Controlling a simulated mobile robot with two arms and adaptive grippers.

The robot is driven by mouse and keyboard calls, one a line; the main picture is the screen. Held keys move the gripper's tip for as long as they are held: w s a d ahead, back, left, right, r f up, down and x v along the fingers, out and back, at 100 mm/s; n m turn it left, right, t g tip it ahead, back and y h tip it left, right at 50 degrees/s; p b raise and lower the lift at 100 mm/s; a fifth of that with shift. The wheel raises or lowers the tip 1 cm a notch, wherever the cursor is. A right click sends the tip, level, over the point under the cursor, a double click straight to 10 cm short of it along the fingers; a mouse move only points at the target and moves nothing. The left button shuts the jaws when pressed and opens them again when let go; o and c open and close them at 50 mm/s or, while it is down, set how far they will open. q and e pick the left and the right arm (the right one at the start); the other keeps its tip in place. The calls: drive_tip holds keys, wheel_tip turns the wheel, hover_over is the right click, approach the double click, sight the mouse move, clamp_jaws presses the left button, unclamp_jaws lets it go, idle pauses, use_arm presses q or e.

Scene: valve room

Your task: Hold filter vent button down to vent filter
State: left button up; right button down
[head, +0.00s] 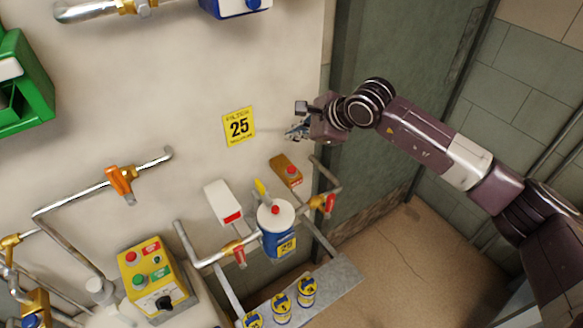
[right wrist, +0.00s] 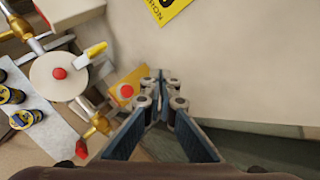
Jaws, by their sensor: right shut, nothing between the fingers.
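The blue filter canister (head: 279,242) has a white lid (head: 268,221) with a red button (head: 275,210) and a yellow lever on top. In the right wrist view the lid's red button (right wrist: 59,73) is at the left. An orange box (head: 281,167) with another red button (head: 291,170) is on the wall above the canister; it also shows in the right wrist view (right wrist: 133,79). My right gripper (head: 296,131) is shut and empty, above the orange box in the picture and apart from both buttons. Its fingertips (right wrist: 160,84) show just right of the orange box. My left gripper is out of view.
Pipes with red-handled valves (head: 239,254) flank the canister. A white box (head: 223,203) is left of it, and a shelf (head: 337,287) with small yellow-and-blue cans is below. A yellow control box (head: 152,278) stands lower left.

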idle(0.3)
drive_tip(key=b, duration=0.3)
hover_over(293, 170)
wheel_tip(293, 170, down, 8)
drive_tip(key=shift+r, duration=0.1)
drive_tip(key=shift+w+f+b, duration=0.1)
drive_tip(key=shift+f+b, duration=0.35)
drive_tip(key=shift+f, duration=0.1)
idle(1.0)
drive_tip(key=shift+f+b, duration=0.35)
drive_tip(key=shift+b, duration=0.35)
drive_tip(key=shift+f+b, duration=0.65)
drive_tip(key=shift+b, duration=0.1)
idle(0.5)
drive_tip(key=shift+r, duration=0.15)
idle(1.8)
drive_tip(key=shift+r, duration=0.9)
